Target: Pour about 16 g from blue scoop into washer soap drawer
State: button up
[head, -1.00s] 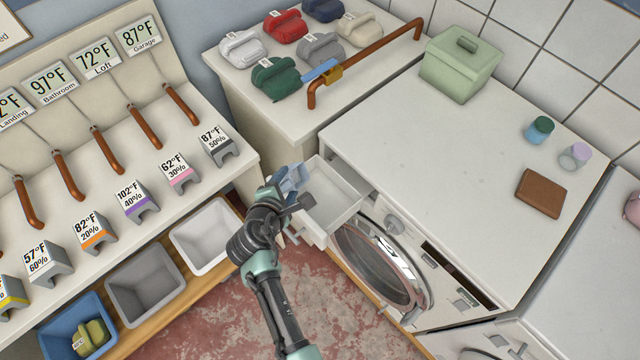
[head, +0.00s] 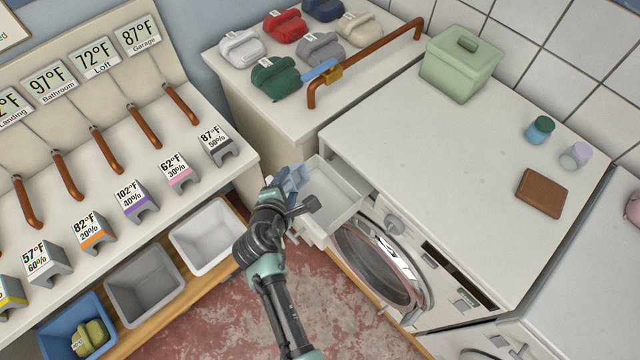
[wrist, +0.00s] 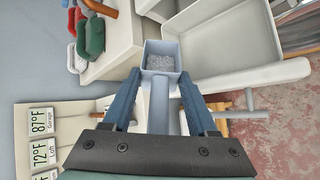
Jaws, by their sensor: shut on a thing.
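My gripper (wrist: 160,82) is shut on the handle of the blue scoop (wrist: 159,104), which points away from me in the wrist view. Its square cup holds pale grey grains (wrist: 160,62). In the head view the scoop (head: 296,175) is at the left edge of the open washer soap drawer (head: 337,222). The white drawer is pulled out from the washer's upper left corner. It also shows to the right of the scoop in the wrist view (wrist: 235,72). Whether any grains lie in the drawer is not clear.
The washer (head: 430,140) has its round door (head: 375,265) below the drawer. A green lidded box (head: 460,70), jars and a brown block (head: 538,193) stand on top. Shelves with bins (head: 145,285) are at the left. Coloured bundles (head: 285,27) lie behind.

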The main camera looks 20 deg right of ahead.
jog(key=shift+s+d+f+y, duration=0.1)
jog(key=shift+d+f+y, duration=0.1)
jog(key=shift+y, duration=0.1)
dwell(0.8)
jog(key=shift+s+d+r+m+t+y, duration=0.25)
jog(key=shift+m+t+y, duration=0.15)
jog(key=shift+m+t, duration=0.2)
dwell(1.9)
jog(key=shift+s+d+r+m+t+y+p, duration=0.15)
jog(key=shift+s+d+m+t+y+p, duration=0.35)
jog(key=shift+d+p, duration=0.3)
dwell(1.7)
jog(key=shift+s+d+m+p, duration=0.15)
jog(key=shift+s+m+p, duration=0.15)
jog(key=shift+p, duration=0.3)
dwell(1.3)
